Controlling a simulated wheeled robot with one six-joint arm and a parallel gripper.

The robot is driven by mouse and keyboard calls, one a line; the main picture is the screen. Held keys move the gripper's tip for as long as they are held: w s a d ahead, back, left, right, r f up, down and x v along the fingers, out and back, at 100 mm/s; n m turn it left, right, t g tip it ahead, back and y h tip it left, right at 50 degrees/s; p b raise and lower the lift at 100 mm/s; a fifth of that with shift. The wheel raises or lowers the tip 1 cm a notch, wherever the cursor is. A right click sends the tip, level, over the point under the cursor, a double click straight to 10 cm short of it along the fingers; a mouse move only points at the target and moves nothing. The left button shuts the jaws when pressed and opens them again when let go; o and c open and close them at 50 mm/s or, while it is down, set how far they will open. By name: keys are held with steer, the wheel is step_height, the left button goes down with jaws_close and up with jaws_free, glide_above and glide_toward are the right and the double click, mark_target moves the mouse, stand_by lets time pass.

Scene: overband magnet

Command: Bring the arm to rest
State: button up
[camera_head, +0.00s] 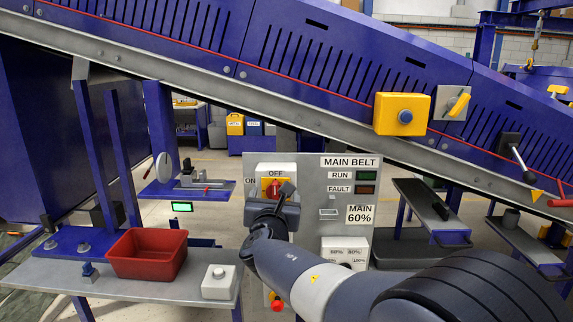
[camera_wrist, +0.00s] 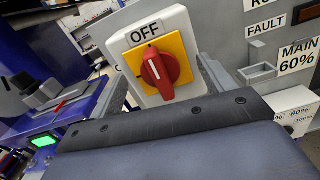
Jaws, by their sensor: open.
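My arm reaches from the lower right to the control panel (camera_head: 328,192). My gripper (camera_head: 280,194) is open in front of the rotary switch there. The switch has a red knob (camera_head: 273,188) on a yellow plate in a white box, marked OFF above and ON at the left. In the wrist view the red knob (camera_wrist: 160,72) stands nearly upright, tilted slightly. The gripper's fingers (camera_wrist: 162,88) show at the left and right of the white box, with the knob between them in the picture. I cannot tell whether they touch it.
The RUN lamp (camera_head: 367,175) is dark green and the FAULT lamp (camera_head: 365,189) dark reddish. A red bin (camera_head: 146,270) stands on the bench at left. A blue conveyor frame (camera_head: 300,50) slopes across above. A shelf (camera_head: 430,208) is at right.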

steer(key=shift+r+n+p, duration=0.15)
steer(key=shift+n+p, duration=0.45)
steer(key=shift+p, duration=0.05)
steer(key=shift+s+f+b, duration=0.2)
steer(key=shift+s+b, duration=0.25)
steer(key=shift+s, duration=0.8)
